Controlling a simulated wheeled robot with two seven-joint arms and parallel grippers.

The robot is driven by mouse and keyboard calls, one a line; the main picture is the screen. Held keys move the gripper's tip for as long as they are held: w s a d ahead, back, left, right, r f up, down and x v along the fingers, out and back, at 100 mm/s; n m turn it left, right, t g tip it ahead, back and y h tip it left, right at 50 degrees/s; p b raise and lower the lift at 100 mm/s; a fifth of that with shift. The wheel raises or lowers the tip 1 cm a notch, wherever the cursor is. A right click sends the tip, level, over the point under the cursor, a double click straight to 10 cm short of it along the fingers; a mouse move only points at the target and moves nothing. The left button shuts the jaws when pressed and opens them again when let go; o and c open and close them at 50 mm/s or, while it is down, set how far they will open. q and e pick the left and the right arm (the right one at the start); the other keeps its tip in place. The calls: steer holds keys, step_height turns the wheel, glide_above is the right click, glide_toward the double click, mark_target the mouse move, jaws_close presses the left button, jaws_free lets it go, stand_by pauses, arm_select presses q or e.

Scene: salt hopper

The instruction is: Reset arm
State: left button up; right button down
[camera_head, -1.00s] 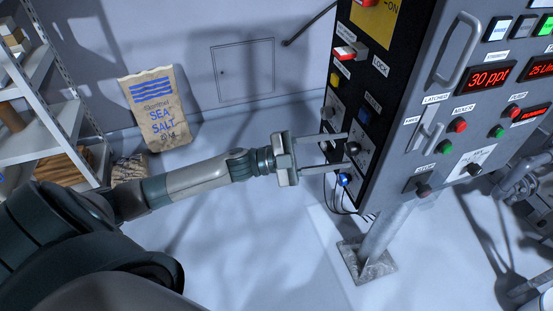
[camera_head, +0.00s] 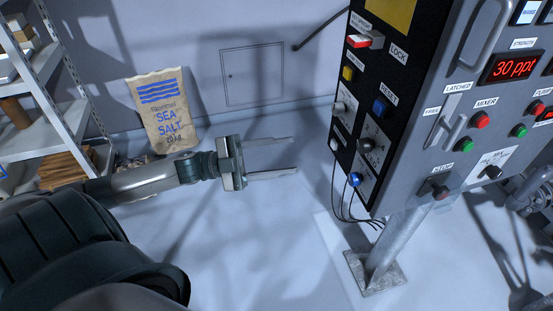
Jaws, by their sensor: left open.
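My left arm comes in from the left. Its gripper (camera_head: 282,156) is open and empty, with its two long fingers spread and pointing right. It hangs in free space to the left of the control cabinet (camera_head: 420,125), apart from it. The cabinet's black side panel carries a blue RESET button (camera_head: 380,107), a yellow button (camera_head: 348,73), a red-and-white LOCK switch (camera_head: 361,41) and a lower blue knob (camera_head: 355,179). My right gripper is not in view.
A sea salt sack (camera_head: 166,110) stands against the back wall. A metal shelf (camera_head: 60,130) is at the left. The cabinet's post (camera_head: 390,245) stands on a floor plate, with cables hanging beside it. The floor between gripper and post is clear.

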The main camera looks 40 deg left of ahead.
arm_select(q)
steer(key=shift+s+a+f, duration=0.1)
steer(key=shift+s+a, duration=0.2)
steer(key=shift+a, duration=0.15)
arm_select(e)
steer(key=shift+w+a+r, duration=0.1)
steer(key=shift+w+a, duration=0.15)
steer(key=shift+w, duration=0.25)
arm_select(q)
steer(key=shift+f, duration=0.1)
